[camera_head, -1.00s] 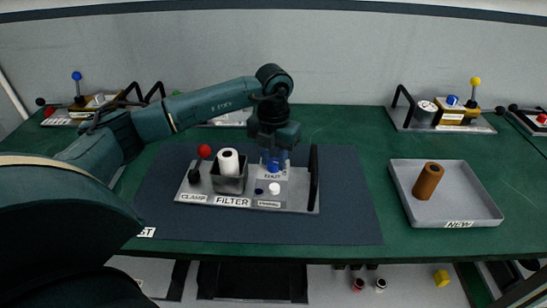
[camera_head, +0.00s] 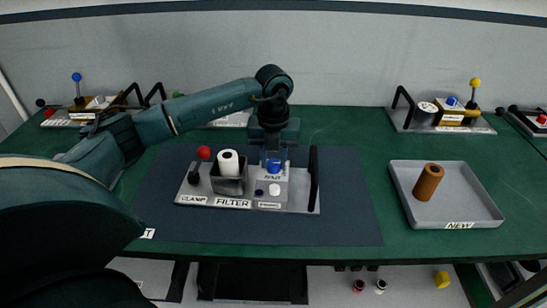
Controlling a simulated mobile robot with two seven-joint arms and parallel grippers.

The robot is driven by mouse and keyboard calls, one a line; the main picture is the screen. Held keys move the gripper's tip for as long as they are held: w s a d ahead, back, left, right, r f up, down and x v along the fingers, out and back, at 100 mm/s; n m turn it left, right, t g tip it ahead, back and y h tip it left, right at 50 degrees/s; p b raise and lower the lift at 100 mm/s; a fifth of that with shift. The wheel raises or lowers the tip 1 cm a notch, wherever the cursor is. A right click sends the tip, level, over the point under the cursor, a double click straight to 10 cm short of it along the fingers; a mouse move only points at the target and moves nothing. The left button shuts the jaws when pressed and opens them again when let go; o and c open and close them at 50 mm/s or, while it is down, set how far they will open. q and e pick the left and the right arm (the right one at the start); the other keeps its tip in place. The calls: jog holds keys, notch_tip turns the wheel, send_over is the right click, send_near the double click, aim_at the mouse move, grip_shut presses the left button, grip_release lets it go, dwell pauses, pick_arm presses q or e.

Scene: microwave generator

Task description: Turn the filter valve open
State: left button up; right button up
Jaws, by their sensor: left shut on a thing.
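The filter module (camera_head: 232,203), a grey plate with FILTER and CLAMP labels, lies on the dark mat (camera_head: 270,230). A blue valve knob (camera_head: 273,166) stands at the right part of the module, above a small label and white and dark buttons. My left gripper (camera_head: 273,154) points down from above and is shut on the blue valve knob; its fingers partly cover the knob. A white filter cylinder (camera_head: 229,163) stands upright in the dark square holder (camera_head: 229,184). A red-balled clamp lever (camera_head: 204,153) is at the left. My right gripper is out of view.
A grey tray (camera_head: 462,210) labelled NEW holds an upright brown cylinder (camera_head: 428,181) at right. Black handles (camera_head: 314,175) rise at the module's right end. Other modules stand at the back left and back right (camera_head: 450,115). The mat's front is clear.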

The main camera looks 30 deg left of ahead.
aim_at(273, 163)
pick_arm(q)
jog(key=o, duration=1)
notch_tip(273, 163, up, 13)
jog(key=shift+r+b, duration=0.15)
jog(key=shift+b, duration=0.6)
